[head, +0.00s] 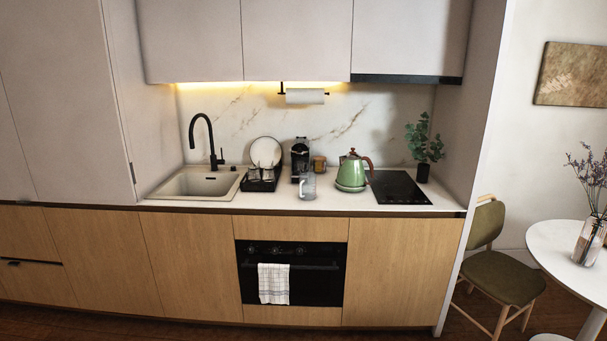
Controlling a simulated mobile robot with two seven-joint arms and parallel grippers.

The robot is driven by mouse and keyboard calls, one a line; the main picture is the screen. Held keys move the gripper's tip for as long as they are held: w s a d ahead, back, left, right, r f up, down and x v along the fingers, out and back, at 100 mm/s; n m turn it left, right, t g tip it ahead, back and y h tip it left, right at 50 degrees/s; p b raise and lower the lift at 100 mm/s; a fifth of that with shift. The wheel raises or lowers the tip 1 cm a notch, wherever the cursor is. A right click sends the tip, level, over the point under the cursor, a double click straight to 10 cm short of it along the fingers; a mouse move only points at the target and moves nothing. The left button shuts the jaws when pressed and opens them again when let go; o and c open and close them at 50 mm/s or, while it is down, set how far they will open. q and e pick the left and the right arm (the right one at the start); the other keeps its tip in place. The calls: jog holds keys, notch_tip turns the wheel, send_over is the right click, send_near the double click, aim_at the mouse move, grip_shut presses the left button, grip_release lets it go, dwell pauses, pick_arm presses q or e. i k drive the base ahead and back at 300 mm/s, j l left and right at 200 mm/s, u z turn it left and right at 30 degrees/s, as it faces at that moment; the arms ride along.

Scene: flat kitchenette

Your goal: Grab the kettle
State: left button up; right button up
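The green kettle (351,172) stands upright on the counter (330,201), just left of the black cooktop (399,187). It has a reddish-brown handle on its right side and a knob on its lid. A green base or plate shows under it. Neither of my grippers is in the head view. Nothing is touching the kettle except what it stands on.
A clear glass jug (308,187) stands left of the kettle. A coffee machine (300,158), a dish rack (262,181), a sink (197,183) and a plant (424,143) share the counter. A chair (499,238) and round table (560,250) stand at right.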

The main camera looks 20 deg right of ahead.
aim_at(351, 173)
jog(key=i+l+u, duration=0.25)
jog(key=l+u, duration=0.5)
jog(key=l, duration=0.2)
jog(key=i+l+u, duration=0.15)
jog(key=l, duration=0.4)
jog(key=l+u, duration=0.1)
jog(key=l, duration=1.55)
jog(key=i+u, duration=0.05)
jog(key=i, duration=0.05)
